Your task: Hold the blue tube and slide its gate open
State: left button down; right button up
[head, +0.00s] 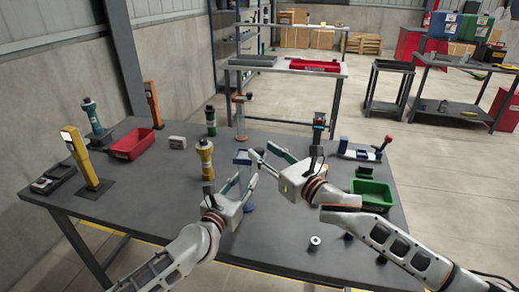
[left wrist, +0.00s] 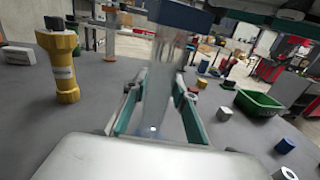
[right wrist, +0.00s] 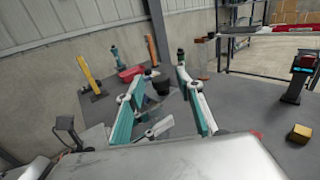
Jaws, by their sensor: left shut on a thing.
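The blue tube (head: 242,157) has a blue top and a clear body. In the left wrist view the tube (left wrist: 160,85) is upright between the fingers of my left gripper (left wrist: 155,115), which is shut on its clear body. In the head view my left gripper (head: 238,186) hides part of the tube. My right gripper (head: 266,158) is open and empty, just right of the tube's top. In the right wrist view my right gripper (right wrist: 160,100) has its fingers wide apart. I cannot make out the gate clearly.
A yellow tube (head: 206,160) stands left of the blue tube, and a green one (head: 211,120) behind it. A red bin (head: 133,145) is at the left; a green bin (head: 371,194) is at the right. A small silver part (head: 315,241) lies near the front edge.

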jog(key=shift+x, duration=1.35)
jog(key=shift+c, duration=0.4)
grip_shut()
jog(key=d, duration=0.2)
jog(key=s+d, duration=0.1)
jog(key=d, duration=0.1)
jog(key=shift+d, duration=0.25)
grip_release()
jog(key=shift+o, duration=0.4)
